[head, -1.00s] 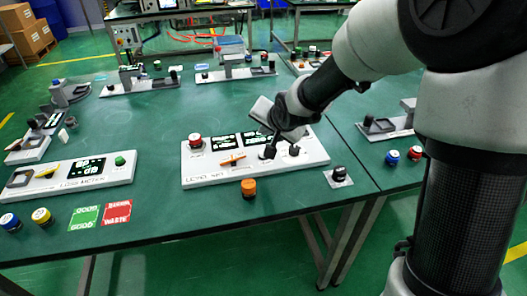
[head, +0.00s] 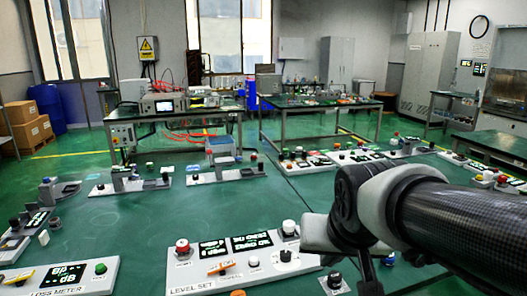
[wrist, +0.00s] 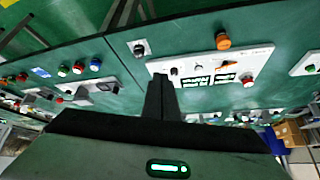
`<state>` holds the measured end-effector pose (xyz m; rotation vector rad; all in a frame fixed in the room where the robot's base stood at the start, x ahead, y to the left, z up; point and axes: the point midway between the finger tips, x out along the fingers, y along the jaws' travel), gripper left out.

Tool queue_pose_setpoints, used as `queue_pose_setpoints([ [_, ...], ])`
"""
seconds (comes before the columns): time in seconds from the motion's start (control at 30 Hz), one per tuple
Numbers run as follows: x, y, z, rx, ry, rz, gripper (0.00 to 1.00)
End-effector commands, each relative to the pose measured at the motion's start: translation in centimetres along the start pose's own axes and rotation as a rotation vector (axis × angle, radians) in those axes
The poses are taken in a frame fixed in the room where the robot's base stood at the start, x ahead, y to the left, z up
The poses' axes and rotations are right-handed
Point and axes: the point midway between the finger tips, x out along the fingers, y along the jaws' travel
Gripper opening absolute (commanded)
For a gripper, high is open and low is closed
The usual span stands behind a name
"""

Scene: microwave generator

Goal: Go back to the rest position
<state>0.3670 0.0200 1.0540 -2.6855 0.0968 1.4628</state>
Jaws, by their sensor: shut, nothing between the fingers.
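My gripper (wrist: 160,95) shows in the wrist view as dark fingers, closed together and empty. In the head view my arm comes in from the right, and the gripper (head: 369,284) hangs down at the bottom edge, partly cut off. It is to the right of the white LEVEL SET panel (head: 205,285), in front of part of its right end in the picture. That panel carries a red button (head: 182,246), lit displays, an orange switch, and black and white knobs.
The LOSS METER panel (head: 100,285) is at the lower left. More panels stand along the green table's (head: 130,215) far side and on the table to the right. A bench with instruments (head: 165,104) is behind. The table between near and far panels is mostly clear.

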Motion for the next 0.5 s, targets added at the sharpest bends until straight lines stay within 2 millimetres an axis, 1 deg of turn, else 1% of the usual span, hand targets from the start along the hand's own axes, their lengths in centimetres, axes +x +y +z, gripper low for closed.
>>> queue_pose_setpoints([
  [0.03,-1.2,0.6,1.1,-0.014,-0.004,0.003,0.00],
  [0.1,-2.5,1.4,2.7,-0.036,-0.022,0.005,0.00],
  [0.33,-5.8,3.0,7.8,-0.102,-0.076,-0.013,0.00],
  [0.37,-6.8,2.9,7.3,-0.107,-0.081,-0.015,0.00],
  [0.4,-7.8,2.8,6.4,-0.106,-0.083,-0.013,0.00],
  [0.5,-9.5,2.7,5.2,-0.105,-0.083,-0.013,0.00],
])
